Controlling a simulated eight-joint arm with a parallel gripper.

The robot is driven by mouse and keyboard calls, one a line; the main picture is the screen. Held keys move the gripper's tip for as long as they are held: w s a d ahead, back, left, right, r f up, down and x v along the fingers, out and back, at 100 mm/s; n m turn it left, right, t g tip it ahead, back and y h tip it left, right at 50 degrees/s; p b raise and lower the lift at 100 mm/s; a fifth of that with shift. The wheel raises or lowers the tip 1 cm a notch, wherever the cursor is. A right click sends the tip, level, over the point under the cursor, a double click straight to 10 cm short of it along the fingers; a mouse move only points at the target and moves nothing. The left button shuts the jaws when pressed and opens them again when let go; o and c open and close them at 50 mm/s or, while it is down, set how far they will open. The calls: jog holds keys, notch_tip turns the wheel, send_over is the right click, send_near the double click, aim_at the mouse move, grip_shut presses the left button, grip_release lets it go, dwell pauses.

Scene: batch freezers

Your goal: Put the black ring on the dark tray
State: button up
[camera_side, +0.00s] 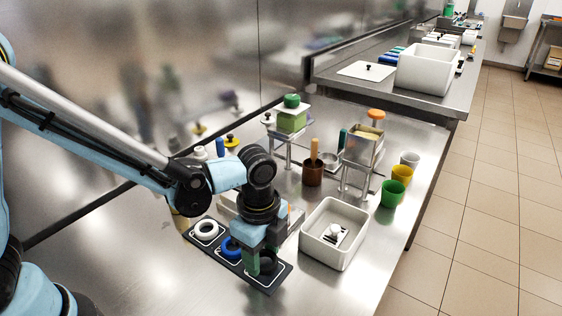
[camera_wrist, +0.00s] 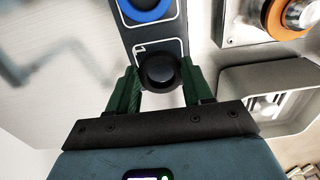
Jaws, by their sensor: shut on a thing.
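The dark tray (camera_side: 262,285) lies on the steel counter below my gripper. A white ring (camera_side: 206,230) and a blue ring (camera_side: 231,247) sit in its outlined places. My gripper (camera_side: 262,264) points down over the tray's near end and is shut on the black ring (camera_side: 268,263). In the wrist view the black ring (camera_wrist: 160,71) sits between the two green fingers, over the tray's end place, in line with the blue ring (camera_wrist: 145,8). I cannot tell whether the ring touches the tray.
A white bin (camera_side: 334,235) with a small item inside stands right of the tray. Behind are a brown cup (camera_side: 312,172) with a wooden handle, metal stands, and green (camera_side: 393,193) and yellow cups (camera_side: 402,174). The counter left of the tray is clear.

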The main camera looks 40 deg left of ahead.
jog(key=shift+f, duration=0.6)
jog(key=shift+f, duration=0.15)
jog(key=o, duration=1)
notch_tip(320, 180, up, 12)
jog(key=f, duration=0.1)
jog(key=shift+s+a+r+n+t, duration=0.5)
jog(key=shift+a+n+t, duration=0.7)
jog(key=shift+a+n, duration=1.7)
jog(key=shift+s+a+r+n+t, duration=0.25)
jog(key=shift+s+a+n+t, duration=0.7)
jog(key=shift+a+n, duration=1.95)
jog(key=shift+s+a+r+n+t, duration=0.35)
jog(key=shift+a+n+t, duration=1.1)
jog(key=shift+a+n, duration=1.4)
